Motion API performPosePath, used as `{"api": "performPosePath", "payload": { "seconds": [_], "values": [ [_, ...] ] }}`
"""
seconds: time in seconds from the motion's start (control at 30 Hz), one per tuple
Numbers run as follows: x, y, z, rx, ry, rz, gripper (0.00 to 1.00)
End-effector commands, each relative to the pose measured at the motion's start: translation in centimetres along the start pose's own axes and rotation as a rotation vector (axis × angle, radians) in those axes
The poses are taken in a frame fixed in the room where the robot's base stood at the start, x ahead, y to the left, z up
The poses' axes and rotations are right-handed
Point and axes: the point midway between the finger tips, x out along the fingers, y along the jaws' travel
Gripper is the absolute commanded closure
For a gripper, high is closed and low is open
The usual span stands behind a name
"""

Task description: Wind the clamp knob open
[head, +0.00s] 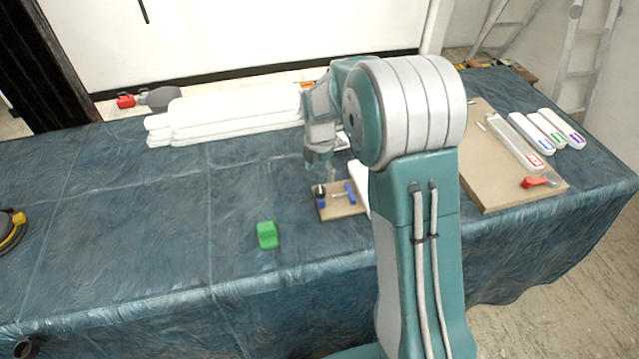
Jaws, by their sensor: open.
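A small brown board (341,211) lies on the blue-covered table, left of my arm. On it a small blue-and-dark upright part (320,196) stands at the left, and a blue bar (350,192) stands at the right, with a thin grey rod between them. These look like the clamp; which part is the knob is too small to tell. My gripper (327,176) points down just above the board, close over the clamp, with its jaws open. Contact with the clamp cannot be made out. My arm hides part of the table right of the board.
A green block (267,235) lies in front of the board. White padded slabs (225,117) are stacked behind. A larger brown board (485,178) with a red-handled tool (534,182) lies right, beside white labelled cases (553,132). The table's left middle is clear.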

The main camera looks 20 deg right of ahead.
Motion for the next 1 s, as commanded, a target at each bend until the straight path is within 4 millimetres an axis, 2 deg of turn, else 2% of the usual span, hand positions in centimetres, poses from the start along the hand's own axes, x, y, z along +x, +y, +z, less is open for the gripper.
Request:
{"api": "performPosePath", "payload": {
  "seconds": [0.1, 0.3, 0.87, 1.0],
  "values": [
    [-2.5, 0.1, 0.0, 0.000, -0.003, 0.003, 0.21],
    [-4.8, 0.1, 0.0, -0.001, -0.001, 0.001, 0.21],
    [-5.2, 0.1, -0.1, 0.004, -0.001, 0.000, 0.21],
    [-6.9, -0.8, -0.6, 0.095, -0.014, 0.021, 0.21]
  ]
}}
